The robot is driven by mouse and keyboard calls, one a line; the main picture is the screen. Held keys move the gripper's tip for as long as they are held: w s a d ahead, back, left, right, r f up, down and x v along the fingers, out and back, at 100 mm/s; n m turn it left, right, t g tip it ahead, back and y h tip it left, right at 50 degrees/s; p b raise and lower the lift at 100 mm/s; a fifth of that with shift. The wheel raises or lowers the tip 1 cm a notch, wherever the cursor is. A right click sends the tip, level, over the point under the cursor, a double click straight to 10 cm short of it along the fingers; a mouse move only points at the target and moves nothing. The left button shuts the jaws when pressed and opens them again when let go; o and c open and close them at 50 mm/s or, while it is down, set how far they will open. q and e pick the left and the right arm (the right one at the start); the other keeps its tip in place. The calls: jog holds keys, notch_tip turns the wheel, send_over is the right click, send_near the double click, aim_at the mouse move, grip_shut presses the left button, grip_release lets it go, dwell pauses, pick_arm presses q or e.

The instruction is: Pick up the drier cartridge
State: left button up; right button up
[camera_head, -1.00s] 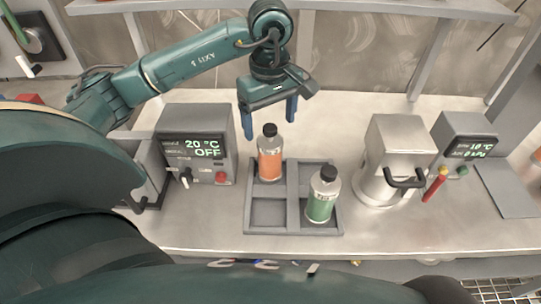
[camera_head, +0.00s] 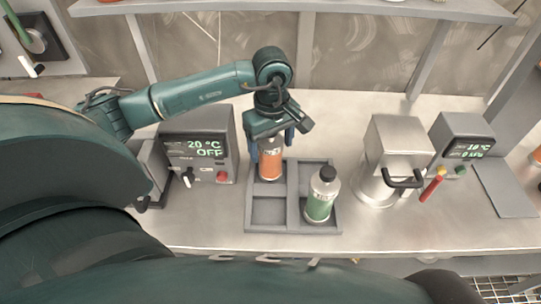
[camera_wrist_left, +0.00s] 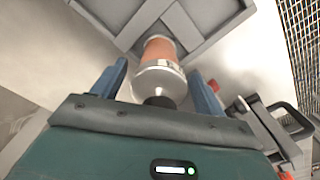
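An orange-banded cartridge (camera_head: 270,164) with a clear body stands upright in the back left compartment of a grey divided tray (camera_head: 268,230). A green-banded cartridge (camera_head: 321,200) with a black cap stands in the right part. The frames do not show which is the drier cartridge. My left gripper (camera_head: 273,148) is over the orange-banded one and hides its cap. In the left wrist view, the open blue fingers (camera_wrist_left: 158,90) lie on either side of the orange-banded cartridge (camera_wrist_left: 159,67), with gaps beside it. My right gripper is not in view.
A grey control box (camera_head: 200,150) reading 20 °C and OFF stands left of the tray. A steel canister (camera_head: 391,165) with a black handle and another display box (camera_head: 463,142) stand to the right. The bench in front of the tray is clear.

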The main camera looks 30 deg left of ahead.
pick_arm(q)
jog(key=c, duration=1.5)
jog(key=shift+r, duration=0.15)
